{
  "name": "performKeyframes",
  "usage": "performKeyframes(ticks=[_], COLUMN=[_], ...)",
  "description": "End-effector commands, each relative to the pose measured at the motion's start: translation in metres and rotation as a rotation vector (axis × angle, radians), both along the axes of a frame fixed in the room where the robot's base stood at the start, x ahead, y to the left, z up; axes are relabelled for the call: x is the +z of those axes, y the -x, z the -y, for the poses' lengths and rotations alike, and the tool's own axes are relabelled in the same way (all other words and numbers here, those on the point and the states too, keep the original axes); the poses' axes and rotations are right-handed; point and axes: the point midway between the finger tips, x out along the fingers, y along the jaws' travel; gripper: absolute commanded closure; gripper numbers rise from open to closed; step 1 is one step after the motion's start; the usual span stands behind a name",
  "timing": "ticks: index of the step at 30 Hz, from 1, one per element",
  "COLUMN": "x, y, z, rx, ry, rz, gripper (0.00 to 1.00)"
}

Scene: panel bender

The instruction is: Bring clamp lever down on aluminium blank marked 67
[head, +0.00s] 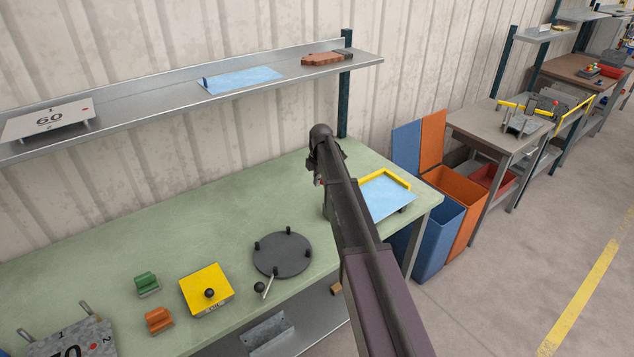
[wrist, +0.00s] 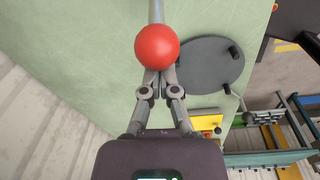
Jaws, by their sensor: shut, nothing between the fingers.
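A red ball knob (wrist: 157,46) on a grey rod (wrist: 156,10), which looks like the clamp lever, stands straight ahead of my gripper in the wrist view. My gripper (wrist: 158,76) is shut and empty, with its fingertips right at the knob's near side. I cannot tell whether they touch it. In the head view my arm hides most of the lever and the gripper. No blank marked 67 is readable in either view.
On the green bench (head: 110,230) are a dark pegged disc (head: 282,255), a yellow block (head: 206,280), green (head: 147,284) and orange (head: 158,320) pieces, and a yellow-edged blue panel (head: 385,200). A plate marked 60 (head: 48,121) lies on the shelf (head: 150,97). Bins (head: 440,230) stand right.

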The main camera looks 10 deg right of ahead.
Motion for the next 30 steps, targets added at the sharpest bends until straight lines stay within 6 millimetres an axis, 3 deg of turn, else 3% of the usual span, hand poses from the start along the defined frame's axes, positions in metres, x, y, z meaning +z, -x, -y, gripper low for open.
performKeyframes(ticks=[23, 30], x=[0.002, -0.001], y=[-0.002, 0.000], z=[-0.003, -0.014], rx=[0.008, 0.008], ry=[0.001, 0.001], rz=[0.001, 0.001], gripper=[1.00, 1.00])
